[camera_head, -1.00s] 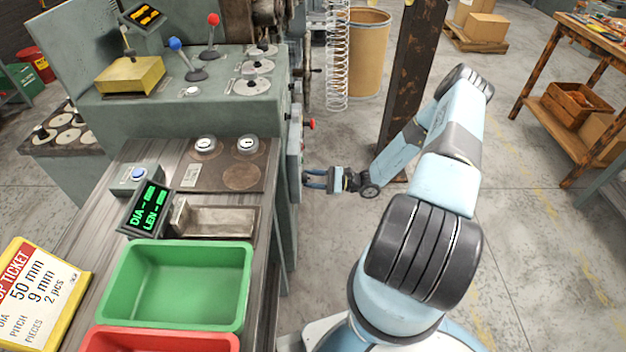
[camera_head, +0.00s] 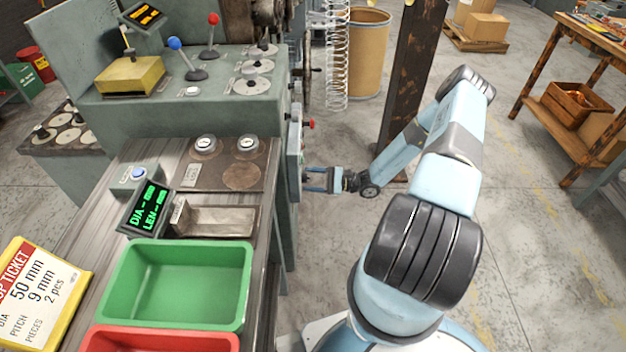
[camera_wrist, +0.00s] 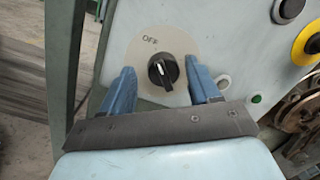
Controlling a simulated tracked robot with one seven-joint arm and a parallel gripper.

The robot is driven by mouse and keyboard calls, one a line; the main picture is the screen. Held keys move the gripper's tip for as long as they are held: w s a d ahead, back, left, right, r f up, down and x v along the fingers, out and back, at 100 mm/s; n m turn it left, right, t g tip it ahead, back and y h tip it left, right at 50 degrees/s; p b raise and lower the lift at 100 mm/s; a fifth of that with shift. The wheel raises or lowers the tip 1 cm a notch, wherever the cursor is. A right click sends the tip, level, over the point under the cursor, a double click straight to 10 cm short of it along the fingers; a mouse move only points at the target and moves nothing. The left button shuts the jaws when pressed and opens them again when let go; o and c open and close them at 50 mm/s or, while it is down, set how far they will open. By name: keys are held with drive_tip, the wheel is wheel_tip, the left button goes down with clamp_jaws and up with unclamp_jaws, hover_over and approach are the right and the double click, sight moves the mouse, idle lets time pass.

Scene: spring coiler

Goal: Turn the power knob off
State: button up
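The power knob (camera_wrist: 163,71) is a black rotary knob with a white pointer line on a round beige plate (camera_wrist: 147,50). The plate is marked OFF at its upper left. The pointer is tilted and does not point at OFF. My gripper (camera_wrist: 160,80) is open, with one blue finger on each side of the knob in the wrist view; I cannot tell whether either touches it. In the head view my gripper (camera_head: 312,180) is at the right side of the machine's panel (camera_head: 294,150), and the knob is hidden there.
In the wrist view, a black button on a yellow ring (camera_wrist: 308,42), another round control (camera_wrist: 290,9) and a small green light (camera_wrist: 257,99) sit right of the knob. In the head view, a rusty post (camera_head: 408,85) stands close behind my arm, and a red knob (camera_head: 309,124) protrudes above the gripper.

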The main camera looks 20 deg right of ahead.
drive_tip(key=v, duration=1.3)
drive_tip(key=shift+d, duration=0.4)
drive_tip(key=s+a+r+n+g+h, duration=0.1)
drive_tip(key=a+r+n+g+h, duration=0.2)
drive_tip(key=r, duration=0.9)
drive_tip(key=s+a+r+n+g+h, duration=0.1)
drive_tip(key=a+r+n+g+h, duration=0.25)
drive_tip(key=r, duration=0.95)
drive_tip(key=s+a+r+n+g+h, duration=0.15)
drive_tip(key=r+n+h, duration=0.35)
drive_tip(key=r, duration=0.7)
drive_tip(key=s+a+r+n+t+h, duration=0.1)
drive_tip(key=s+a+r+t+h, duration=0.1)
drive_tip(key=s+r, duration=0.8)
drive_tip(key=s+a+r+n+t+h, duration=0.2)
drive_tip(key=s+r+t+h, duration=0.3)
drive_tip(key=s+r, duration=0.5)
drive_tip(key=shift+a+t, duration=0.3)
drive_tip(key=shift+a, duration=0.05)
